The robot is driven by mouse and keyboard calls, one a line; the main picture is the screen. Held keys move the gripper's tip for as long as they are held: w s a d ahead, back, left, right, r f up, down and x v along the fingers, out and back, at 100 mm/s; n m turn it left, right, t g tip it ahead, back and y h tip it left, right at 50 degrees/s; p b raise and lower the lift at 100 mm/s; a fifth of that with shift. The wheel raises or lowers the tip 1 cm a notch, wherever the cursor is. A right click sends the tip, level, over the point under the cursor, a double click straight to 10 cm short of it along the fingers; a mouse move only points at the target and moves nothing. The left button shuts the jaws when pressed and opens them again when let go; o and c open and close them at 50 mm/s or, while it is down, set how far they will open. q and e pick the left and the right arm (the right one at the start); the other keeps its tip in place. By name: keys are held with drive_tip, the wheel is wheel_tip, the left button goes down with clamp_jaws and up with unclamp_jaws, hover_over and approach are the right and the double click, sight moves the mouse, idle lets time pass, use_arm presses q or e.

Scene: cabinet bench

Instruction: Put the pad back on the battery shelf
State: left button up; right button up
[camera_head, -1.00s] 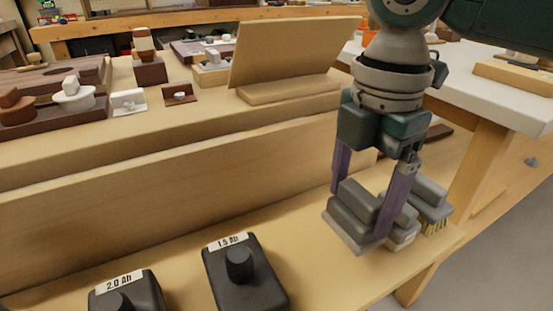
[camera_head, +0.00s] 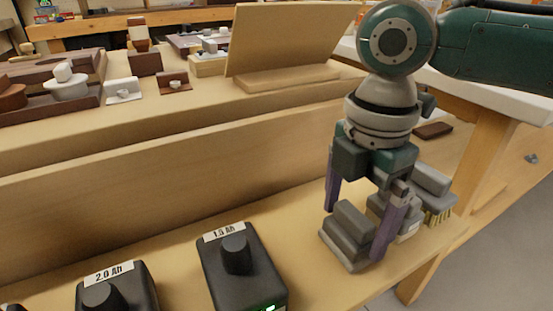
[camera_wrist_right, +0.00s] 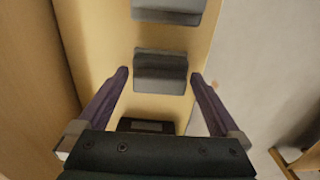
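A grey pad (camera_head: 345,241) with a raised block grip lies flat at the right end of the light wooden battery shelf (camera_head: 180,269). It also shows in the right wrist view (camera_wrist_right: 160,72). My right gripper (camera_head: 354,235) points down over this pad. Its two purple fingers are open, one on each side of the pad, and in the right wrist view (camera_wrist_right: 160,75) a gap shows on both sides. Whether the fingers touch the pad is hard to tell. My left gripper is not in view.
A grey-topped brush (camera_head: 438,200) stands behind the pad, with another grey piece partly hidden between them. Black batteries marked 1.5 Ah (camera_head: 243,268) and 2.0 Ah (camera_head: 118,290) stand to the left. The shelf's right edge is close; an upright board (camera_head: 130,190) runs behind.

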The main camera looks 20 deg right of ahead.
sight(355, 214)
wheel_tip(355, 214, up, 12)
drive_tip(key=p, duration=0.5)
drive_tip(key=s+a+f+m+t+y, duration=0.25)
drive_tip(key=s+a+f+m, duration=0.35)
drive_tip(key=a, duration=0.5)
drive_tip(key=s+d+f+m+t+h, duration=0.1)
drive_tip(key=s+d+m+h, duration=0.1)
drive_tip(key=s+d+m, duration=0.5)
drive_tip(key=s+m, duration=0.3)
drive_tip(key=m, duration=0.1)
drive_tip(key=shift+d+f, duration=0.3)
drive_tip(key=shift+d, duration=0.1)
